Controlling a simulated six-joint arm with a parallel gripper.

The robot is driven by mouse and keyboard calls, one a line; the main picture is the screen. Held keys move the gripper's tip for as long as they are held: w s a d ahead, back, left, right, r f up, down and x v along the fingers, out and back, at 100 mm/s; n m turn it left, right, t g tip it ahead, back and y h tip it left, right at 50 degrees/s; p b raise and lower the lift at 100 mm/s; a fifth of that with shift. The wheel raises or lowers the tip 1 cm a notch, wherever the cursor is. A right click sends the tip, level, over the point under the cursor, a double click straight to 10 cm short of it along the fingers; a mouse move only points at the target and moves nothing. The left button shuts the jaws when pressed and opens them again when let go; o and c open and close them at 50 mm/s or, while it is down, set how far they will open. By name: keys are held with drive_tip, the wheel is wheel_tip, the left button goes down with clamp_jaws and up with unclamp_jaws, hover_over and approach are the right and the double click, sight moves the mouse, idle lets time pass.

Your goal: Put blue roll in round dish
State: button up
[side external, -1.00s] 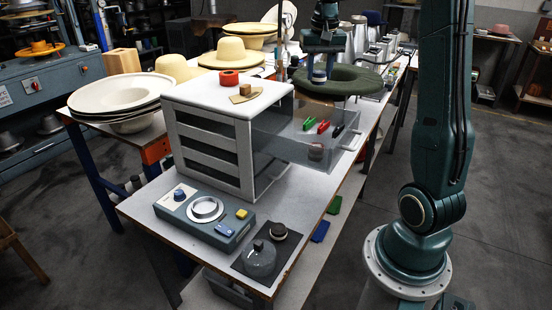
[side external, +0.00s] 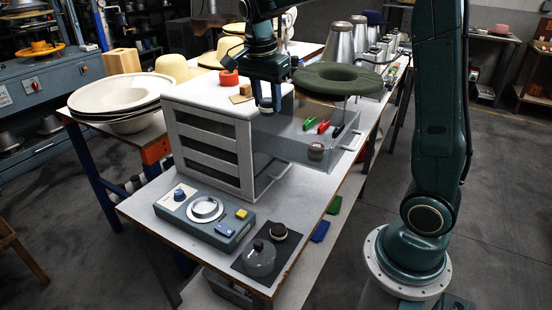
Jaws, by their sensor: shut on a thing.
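My gripper (side external: 266,98) points down beside the right front edge of the white cabinet, in front of the open clear drawer in the picture. It is shut on the small blue roll (side external: 266,107), which is mostly hidden between the fingers.
The white cabinet (side external: 213,95) has its clear drawer (side external: 295,148) pulled out, holding several clips and a brownish roll (side external: 316,151). A red roll (side external: 229,77) and wooden block lie on top. A green ring-shaped hat (side external: 337,79) is behind.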

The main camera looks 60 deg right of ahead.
drive_tip(key=shift+w+a+f+n+t+y, duration=0.5)
drive_tip(key=shift+w+a+f+n, duration=1.55)
drive_tip(key=shift+f+n, duration=2.6)
drive_tip(key=shift+w+a+f+n+t+y, duration=0.45)
drive_tip(key=shift+w+a+f+n, duration=0.7)
drive_tip(key=shift+a+f+n, duration=2.6)
drive_tip(key=w+a+r+m, duration=0.1)
drive_tip(key=w+r, duration=0.1)
drive_tip(key=r, duration=0.5)
drive_tip(key=w+a+r+m, duration=0.2)
drive_tip(key=w+r, duration=0.1)
drive_tip(key=r, duration=0.5)
wheel_tip(320, 180, down, 16)
drive_tip(key=shift+s+n+h, duration=0.15)
drive_tip(key=shift+n+h, duration=0.15)
drive_tip(key=shift+h, duration=0.15)
drive_tip(key=shift+d+f, duration=0.1)
drive_tip(key=shift+f, duration=0.1)
drive_tip(key=shift+f, duration=2.05)
drive_tip(key=shift+f, duration=0.6)
